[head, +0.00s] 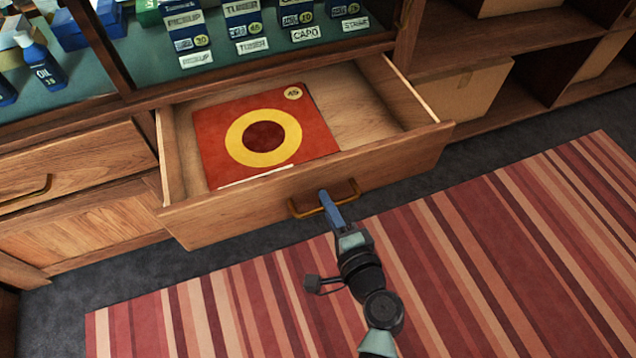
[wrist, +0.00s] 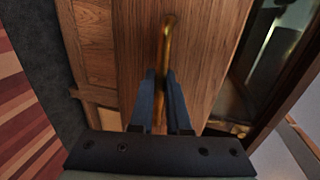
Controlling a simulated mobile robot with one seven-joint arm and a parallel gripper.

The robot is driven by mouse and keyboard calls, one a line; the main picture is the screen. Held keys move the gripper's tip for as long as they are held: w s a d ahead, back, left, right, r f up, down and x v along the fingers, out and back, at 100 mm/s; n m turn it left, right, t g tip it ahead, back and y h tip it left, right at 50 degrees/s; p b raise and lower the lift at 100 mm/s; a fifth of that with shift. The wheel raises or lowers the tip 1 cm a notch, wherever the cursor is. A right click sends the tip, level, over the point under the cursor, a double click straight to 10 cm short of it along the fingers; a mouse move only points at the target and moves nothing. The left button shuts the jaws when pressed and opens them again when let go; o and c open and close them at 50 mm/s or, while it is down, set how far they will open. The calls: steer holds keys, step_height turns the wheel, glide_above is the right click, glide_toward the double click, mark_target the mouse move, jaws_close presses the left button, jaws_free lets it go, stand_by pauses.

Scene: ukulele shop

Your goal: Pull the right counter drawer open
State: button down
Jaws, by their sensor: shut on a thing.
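The right counter drawer (head: 240,219) is pulled out, showing its wooden inside in the head view. A red square sleeve with a yellow ring (head: 264,137) lies flat in it. The drawer's brass handle (head: 343,200) is on the front panel. My gripper (head: 327,203) is at the handle with its blue fingers shut on it. In the wrist view, the brass handle (wrist: 168,40) runs between the two fingers of my gripper (wrist: 162,85), against the wooden drawer front (wrist: 125,40). The part of the handle between the fingers is partly hidden.
A shut left drawer (head: 80,165) with its own handle is beside it. Above is a glass display case with several small boxes (head: 245,27) and a blue oil bottle (head: 40,60). A cardboard box (head: 465,92) sits on the right shelf. A striped rug (head: 500,240) covers the clear floor in front.

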steer(key=f+v, duration=0.1)
steer(key=v, duration=0.7)
steer(key=shift+s+f, duration=0.2)
steer(key=shift+f, duration=0.15)
steer(key=shift+d, duration=0.1)
steer(key=c, duration=0.9)
jaws_free()
steer(key=p+v, duration=0.2)
steer(key=v, duration=1.1)
steer(key=shift+p, duration=0.35)
